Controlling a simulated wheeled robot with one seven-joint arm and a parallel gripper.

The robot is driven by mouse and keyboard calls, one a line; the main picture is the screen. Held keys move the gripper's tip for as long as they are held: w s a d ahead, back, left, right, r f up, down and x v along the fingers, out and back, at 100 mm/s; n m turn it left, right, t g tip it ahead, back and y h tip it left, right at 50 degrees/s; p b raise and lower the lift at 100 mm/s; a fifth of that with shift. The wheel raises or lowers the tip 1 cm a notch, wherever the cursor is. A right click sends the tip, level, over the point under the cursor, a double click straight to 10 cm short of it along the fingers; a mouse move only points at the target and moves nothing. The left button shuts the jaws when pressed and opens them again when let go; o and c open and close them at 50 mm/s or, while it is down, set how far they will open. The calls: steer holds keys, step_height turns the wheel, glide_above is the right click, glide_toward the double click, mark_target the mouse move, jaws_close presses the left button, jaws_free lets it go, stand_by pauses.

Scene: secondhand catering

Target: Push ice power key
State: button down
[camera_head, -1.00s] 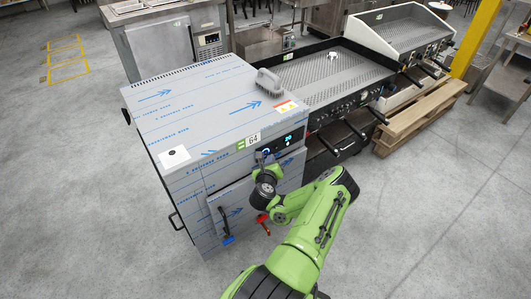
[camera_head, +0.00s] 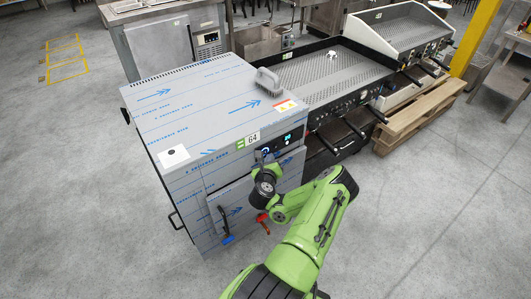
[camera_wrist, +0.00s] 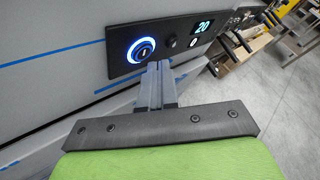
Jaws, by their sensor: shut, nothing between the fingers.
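The power key (camera_wrist: 142,50) is a round button with a glowing blue ring. It sits at the left end of a black control panel (camera_wrist: 180,42) in the wrist view. The panel also shows on the upper front of the steel cabinet (camera_head: 187,113) in the head view (camera_head: 289,141). My gripper (camera_wrist: 159,65) is shut and empty. Its fingertips are at the panel's lower edge, just below and right of the key in the wrist view. I cannot tell whether they touch the panel. In the head view my gripper (camera_head: 264,160) is in front of the panel's left part.
A small dark knob (camera_wrist: 169,42) and a lit display (camera_wrist: 203,27) reading 20 are right of the key. A red-handled item (camera_head: 262,220) is below my wrist. A griddle (camera_head: 330,75) stands to the right. Floor in front is clear.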

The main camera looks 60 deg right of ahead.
steer(key=shift+w+d+r+p, duration=0.15)
steer(key=shift+w+p, duration=0.15)
steer(key=shift+p, duration=0.75)
steer(key=shift+w+d+p, duration=0.1)
steer(key=shift+w+p, duration=0.15)
steer(key=shift+p, duration=0.2)
steer(key=shift+s, duration=0.1)
steer(key=shift+s+a+b, duration=0.25)
steer(key=shift+s+b, duration=0.2)
stand_by(0.5)
